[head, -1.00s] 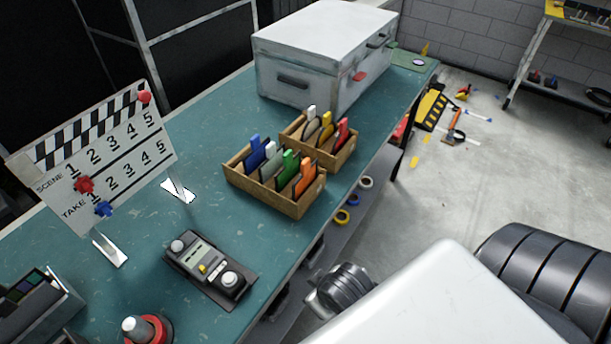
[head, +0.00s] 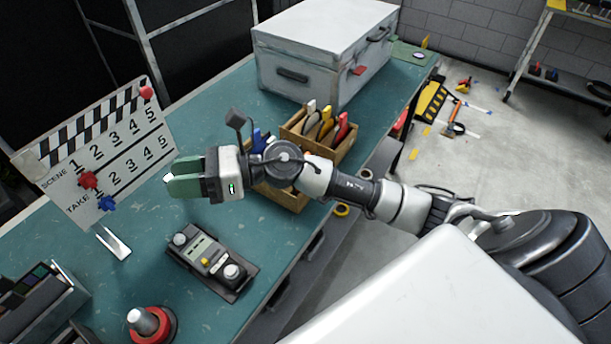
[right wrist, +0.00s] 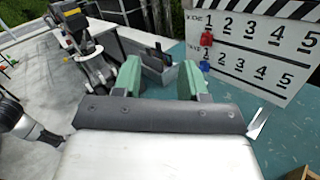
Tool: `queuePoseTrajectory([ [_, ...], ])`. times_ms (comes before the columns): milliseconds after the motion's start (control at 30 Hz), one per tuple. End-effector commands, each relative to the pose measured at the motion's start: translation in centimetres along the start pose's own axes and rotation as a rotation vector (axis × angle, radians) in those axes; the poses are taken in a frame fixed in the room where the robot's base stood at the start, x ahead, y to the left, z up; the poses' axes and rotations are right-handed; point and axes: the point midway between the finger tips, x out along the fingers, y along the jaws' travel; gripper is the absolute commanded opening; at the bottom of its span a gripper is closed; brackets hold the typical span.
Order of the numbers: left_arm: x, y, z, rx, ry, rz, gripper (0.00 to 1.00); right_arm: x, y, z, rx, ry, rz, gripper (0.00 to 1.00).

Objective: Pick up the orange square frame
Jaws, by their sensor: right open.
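My right gripper (head: 183,178) is open and empty above the table, left of the wooden boxes and in front of the clapperboard. Its two green fingers stand apart in the right wrist view (right wrist: 160,80), with nothing between them. The near wooden box (head: 284,198) is mostly covered by my right wrist and forearm. I cannot make out the orange square frame now; the near box's orange piece is hidden behind my arm. A blue piece (head: 258,139) shows above the wrist. The far wooden box (head: 343,150) holds white, yellow and red pieces.
The clapperboard (head: 103,152) stands at the left, close to my right fingers. A grey control box (head: 208,262) and a red-based knob (head: 151,325) are at the table's front. A large metal case (head: 322,58) stands behind the boxes. Green tabletop (head: 215,115) is clear behind the gripper.

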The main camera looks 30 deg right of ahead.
Motion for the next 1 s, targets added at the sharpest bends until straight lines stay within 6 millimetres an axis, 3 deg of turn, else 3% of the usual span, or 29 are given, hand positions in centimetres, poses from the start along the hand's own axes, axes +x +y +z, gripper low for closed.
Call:
queuePoseTrajectory([
  [167,0.0,0.0,0.0,0.000,0.000,0.000,0.43,-3.3,-3.6,-3.7,-0.456,0.503,0.161,0.43],
  [300,0.0,0.0,0.0,0.000,0.000,0.000,0.43,-9.6,-8.3,-4.8,-0.694,0.935,0.268,0.43],
  [500,0.0,0.1,0.0,0.001,0.000,0.001,0.43,-19.6,-13.3,-2.4,-0.788,1.440,0.370,0.43],
  [600,0.0,0.1,0.0,0.001,0.000,0.001,0.43,-22.7,-14.2,-1.0,-0.775,1.580,0.399,0.43],
  [767,-0.3,0.1,0.0,0.001,0.000,0.001,0.43,-24.6,-14.7,-0.8,-0.753,1.662,0.419,0.43],
  [1000,-1.5,0.1,-0.1,0.001,0.000,0.001,0.43,-24.8,-15.5,-4.4,-0.752,1.660,0.421,0.43],
])
